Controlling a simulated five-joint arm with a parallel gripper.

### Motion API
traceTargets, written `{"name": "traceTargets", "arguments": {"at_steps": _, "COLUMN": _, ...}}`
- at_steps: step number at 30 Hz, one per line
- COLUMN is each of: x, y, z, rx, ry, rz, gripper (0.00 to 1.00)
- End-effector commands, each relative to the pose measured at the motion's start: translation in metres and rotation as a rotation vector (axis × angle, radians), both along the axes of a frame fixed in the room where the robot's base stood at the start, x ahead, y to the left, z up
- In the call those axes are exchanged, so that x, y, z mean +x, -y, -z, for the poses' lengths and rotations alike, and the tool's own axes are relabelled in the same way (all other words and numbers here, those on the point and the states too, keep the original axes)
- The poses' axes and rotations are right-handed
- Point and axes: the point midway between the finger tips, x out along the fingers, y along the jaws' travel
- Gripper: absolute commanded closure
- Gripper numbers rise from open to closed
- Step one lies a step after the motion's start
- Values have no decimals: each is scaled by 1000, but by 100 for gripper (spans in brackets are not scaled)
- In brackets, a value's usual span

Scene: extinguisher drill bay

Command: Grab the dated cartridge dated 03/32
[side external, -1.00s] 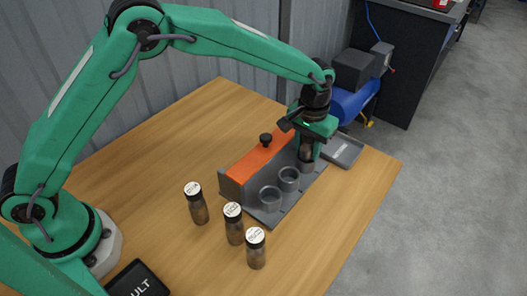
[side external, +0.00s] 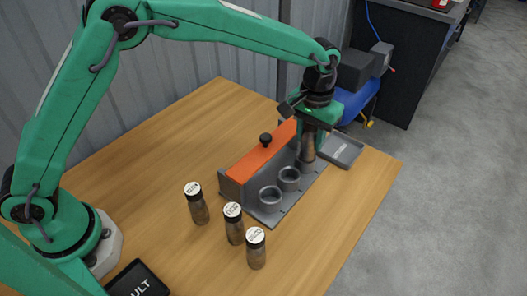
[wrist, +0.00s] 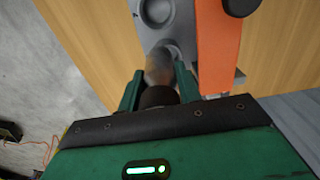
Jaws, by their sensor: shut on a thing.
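My gripper (side external: 308,138) is shut on a cartridge (side external: 307,157) above the far end of the grey rack (side external: 270,223). The held cartridge has a brownish body and a dark cap; it also shows in the wrist view (wrist: 159,70) between the fingers. Its date is not visible. Its lower end is at the far socket, and I cannot tell whether it is clear of it. Three more dark-capped cartridges with white top labels stand on the table: left (side external: 198,206), middle (side external: 234,225) and right (side external: 256,250). Their dates are too small to read.
Two empty sockets, near (side external: 270,198) and middle (side external: 289,179), are in the rack. An orange lid with a black knob (side external: 265,140) runs along its back. A grey tray (side external: 342,150) lies beyond. A black plate marked "ULT" (side external: 138,280) lies near my base.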

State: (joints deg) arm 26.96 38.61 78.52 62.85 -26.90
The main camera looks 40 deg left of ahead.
Motion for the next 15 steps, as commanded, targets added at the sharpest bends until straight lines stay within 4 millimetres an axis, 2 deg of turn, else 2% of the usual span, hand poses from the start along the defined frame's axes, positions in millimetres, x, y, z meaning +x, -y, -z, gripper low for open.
{"name": "traceTargets", "arguments": {"at_steps": 9, "x": -47, "y": 32, "z": -35, "rx": -2, "ry": 3, "rz": 3, "gripper": 98}}
{"name": "traceTargets", "arguments": {"at_steps": 15, "x": -69, "y": 47, "z": -51, "rx": -2, "ry": 2, "rz": 1, "gripper": 98}}
